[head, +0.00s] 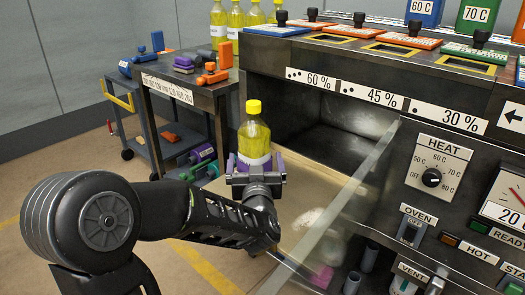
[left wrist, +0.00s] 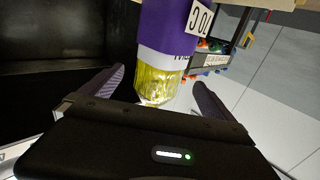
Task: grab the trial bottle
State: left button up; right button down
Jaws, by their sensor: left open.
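A clear bottle of yellow liquid with a yellow cap (head: 253,133) stands upright in the head view, with a white label band low on it. My left gripper (head: 256,167) is open, its two fingers on either side of the bottle's lower part. In the left wrist view, the bottle (left wrist: 160,75) shows between and beyond the spread fingers (left wrist: 158,85). A purple block (left wrist: 165,25) with a "70 C" tag adjoins the bottle's label end there. The gripper hides the bottle's base in the head view. My right gripper is not in view.
The oven bench (head: 310,55) has slots marked 60%, 45% and 30% and a slanted glass pane (head: 340,215) right of my gripper. A dark side table (head: 205,90) holds several similar bottles (head: 219,22) and clamps. A cart (head: 150,130) stands farther left.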

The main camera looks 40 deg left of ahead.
aim_at(255, 155)
pick_arm(q)
jog(key=shift+s, duration=0.1)
jog(key=shift+b+x, duration=0.35)
jog(key=shift+x, duration=0.7)
jog(key=shift+w+a, duration=0.15)
jog(key=shift+w, duration=0.1)
jog(key=shift+w, duration=0.1)
jog(key=shift+w+a+f+b, duration=0.1)
jog(key=shift+w+a+b, duration=0.15)
jog(key=shift+b, duration=0.1)
jog(key=b+x, duration=0.1)
jog(key=x, duration=0.2)
jog(key=shift+w+a, duration=0.45)
jog(key=shift+w, duration=0.05)
jog(key=shift+c, duration=0.4)
